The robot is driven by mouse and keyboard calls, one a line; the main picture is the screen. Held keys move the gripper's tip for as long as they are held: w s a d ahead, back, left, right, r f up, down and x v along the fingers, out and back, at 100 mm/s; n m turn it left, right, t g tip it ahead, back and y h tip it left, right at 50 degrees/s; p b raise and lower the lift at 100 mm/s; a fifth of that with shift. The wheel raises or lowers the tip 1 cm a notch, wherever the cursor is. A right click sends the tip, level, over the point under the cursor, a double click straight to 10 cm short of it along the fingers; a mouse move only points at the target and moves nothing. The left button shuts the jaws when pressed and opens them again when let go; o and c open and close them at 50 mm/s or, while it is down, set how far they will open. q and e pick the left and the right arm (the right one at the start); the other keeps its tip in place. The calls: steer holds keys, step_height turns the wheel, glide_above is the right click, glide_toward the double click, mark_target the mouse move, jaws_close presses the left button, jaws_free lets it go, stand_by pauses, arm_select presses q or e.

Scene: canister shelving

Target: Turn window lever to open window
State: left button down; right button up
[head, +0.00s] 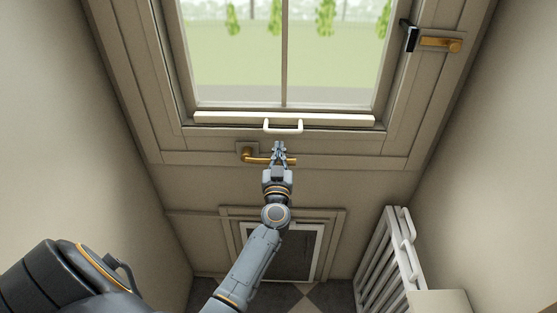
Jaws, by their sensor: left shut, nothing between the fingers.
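The window (285,60) fills the upper middle of the head view. A white pull handle (283,126) sits on its lower white rail. A brass lever (258,159) is mounted on the frame below, lying roughly horizontal from its plate at the left. My left gripper (279,148) is shut and empty. It overlaps the lever's right part in the picture and hides some of it; I cannot tell whether they touch. A second brass lever (442,43) lies horizontal on the right side of the frame, beside a black catch (410,37). My right gripper is out of view.
Beige walls close in at left and right. A framed dark panel (283,257) is low on the wall below the window. A white slatted rack (385,245) stands at the lower right beside a pale box-like surface (440,302). Checkered floor shows at the bottom.

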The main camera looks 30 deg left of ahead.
arm_select(q)
steer(key=f, duration=0.3)
steer(key=shift+s+d+b, duration=0.2)
steer(key=shift+s+b, duration=0.15)
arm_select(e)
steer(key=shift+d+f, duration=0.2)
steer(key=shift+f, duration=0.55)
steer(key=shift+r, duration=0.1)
arm_select(q)
steer(key=shift+f+m+p, duration=0.2)
steer(key=shift+m+p, duration=0.15)
steer(key=shift+m, duration=0.15)
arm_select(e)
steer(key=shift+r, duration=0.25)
